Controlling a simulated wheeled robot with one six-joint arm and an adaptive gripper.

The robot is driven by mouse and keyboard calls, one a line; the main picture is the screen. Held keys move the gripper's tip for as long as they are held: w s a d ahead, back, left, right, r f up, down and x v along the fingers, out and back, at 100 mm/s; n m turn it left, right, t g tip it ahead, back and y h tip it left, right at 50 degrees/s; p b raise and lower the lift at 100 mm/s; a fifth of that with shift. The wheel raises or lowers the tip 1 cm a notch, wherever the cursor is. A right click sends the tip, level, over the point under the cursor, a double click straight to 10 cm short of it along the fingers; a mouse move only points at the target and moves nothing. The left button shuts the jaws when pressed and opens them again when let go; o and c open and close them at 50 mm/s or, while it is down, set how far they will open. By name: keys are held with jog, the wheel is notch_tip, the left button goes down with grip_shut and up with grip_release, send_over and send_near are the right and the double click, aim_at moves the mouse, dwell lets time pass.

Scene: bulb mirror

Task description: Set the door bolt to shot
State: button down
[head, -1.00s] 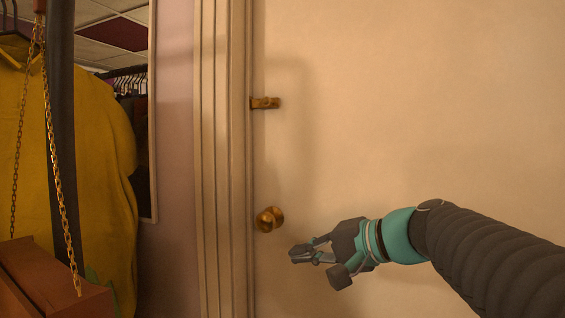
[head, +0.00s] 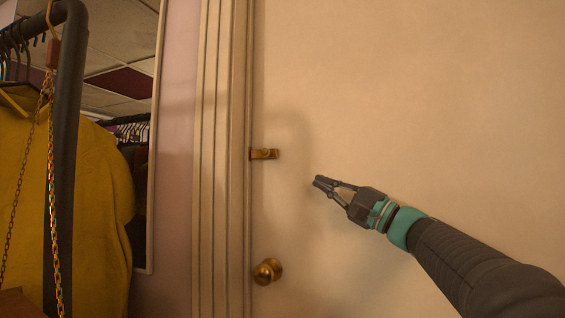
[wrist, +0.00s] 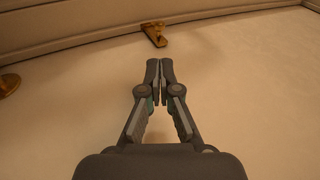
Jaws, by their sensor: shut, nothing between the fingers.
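The brass door bolt (head: 264,154) is mounted at the left edge of the pale door (head: 440,90), close to the frame. It also shows in the wrist view (wrist: 155,34), ahead of my fingertips. Whether its bar reaches into the frame is too small to tell. My gripper (head: 317,183) is shut and empty, to the right of the bolt and a little lower in the head view. It points left and up, apart from the bolt. In the wrist view my gripper's fingertips (wrist: 160,64) are together, with clear door between them and the bolt.
A round brass knob (head: 267,271) sits on the door below the bolt; part of it shows in the wrist view (wrist: 8,82). The moulded door frame (head: 218,150) rises left of the bolt. Farther left are a clothes rack (head: 68,120) and a yellow garment (head: 100,190).

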aim_at(268, 154)
jog(key=p+x, duration=0.4)
jog(key=x, duration=1)
jog(key=shift+w, duration=0.1)
